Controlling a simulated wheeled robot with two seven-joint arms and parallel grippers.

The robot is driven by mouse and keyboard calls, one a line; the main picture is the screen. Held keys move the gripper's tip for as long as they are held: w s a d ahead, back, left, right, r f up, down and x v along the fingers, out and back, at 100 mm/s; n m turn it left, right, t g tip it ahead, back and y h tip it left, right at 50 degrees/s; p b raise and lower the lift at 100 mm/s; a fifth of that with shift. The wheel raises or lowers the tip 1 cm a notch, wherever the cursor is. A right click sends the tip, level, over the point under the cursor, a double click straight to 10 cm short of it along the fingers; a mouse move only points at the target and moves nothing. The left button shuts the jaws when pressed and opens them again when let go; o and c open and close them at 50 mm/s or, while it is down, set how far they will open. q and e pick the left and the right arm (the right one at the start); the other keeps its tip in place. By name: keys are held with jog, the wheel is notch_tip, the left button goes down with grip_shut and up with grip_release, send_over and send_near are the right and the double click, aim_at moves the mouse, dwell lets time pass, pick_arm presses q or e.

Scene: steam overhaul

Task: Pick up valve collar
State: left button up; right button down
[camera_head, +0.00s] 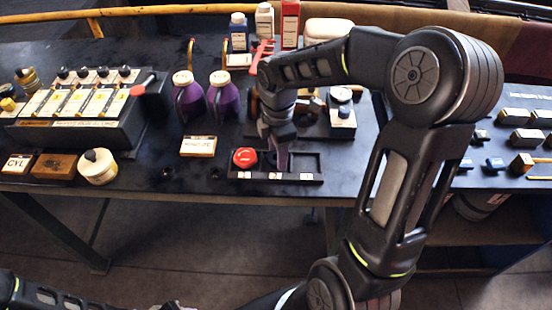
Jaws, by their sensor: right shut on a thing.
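My right gripper (280,165) points down over the dark slotted tray (312,180) near the front edge of the bench. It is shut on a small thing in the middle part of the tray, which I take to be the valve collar. The fingers and wrist hide most of that thing, so its shape does not show clearly. I cannot tell whether it touches the tray. A round red part (245,157) sits in the tray's left compartment, just left of the gripper. My left arm runs along the bottom left edge, and its gripper is out of view.
Two purple jugs (222,98) and a label card (198,146) stand left of the tray. A black rack (88,133) with several cards is farther left. Bottles and a red box (290,24) stand at the back.

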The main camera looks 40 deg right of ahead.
notch_tip(320, 180, up, 10)
jog(key=shift+b, duration=0.35)
dwell(0.4)
dwell(0.5)
